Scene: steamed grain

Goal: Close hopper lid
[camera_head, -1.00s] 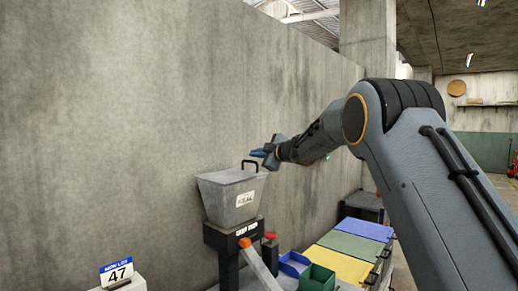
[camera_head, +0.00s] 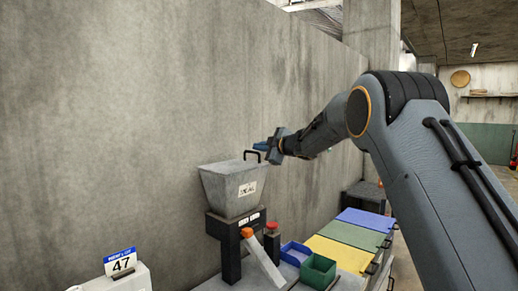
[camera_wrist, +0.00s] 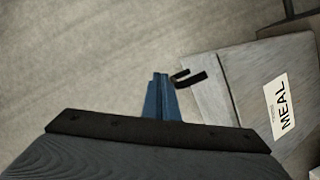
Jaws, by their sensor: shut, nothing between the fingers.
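The hopper (camera_head: 230,193) is a grey tapered bin with a white "MEAL" label, standing on a black stand by the wall. Its grey lid (camera_head: 228,165) appears to lie flat across the top, with a black handle (camera_head: 252,155) at the right side. My gripper (camera_head: 262,146) is shut and empty, just above and to the right of the handle. The hopper's label (camera_wrist: 283,108) shows at right.
A sloping chute with an orange knob (camera_head: 247,232) and a red-capped post (camera_head: 272,226) are below the hopper. Blue and green bins (camera_head: 318,270) and coloured lids (camera_head: 352,236) lie to the right. A "47" sign (camera_head: 121,263) stands at lower left. The concrete wall is close behind.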

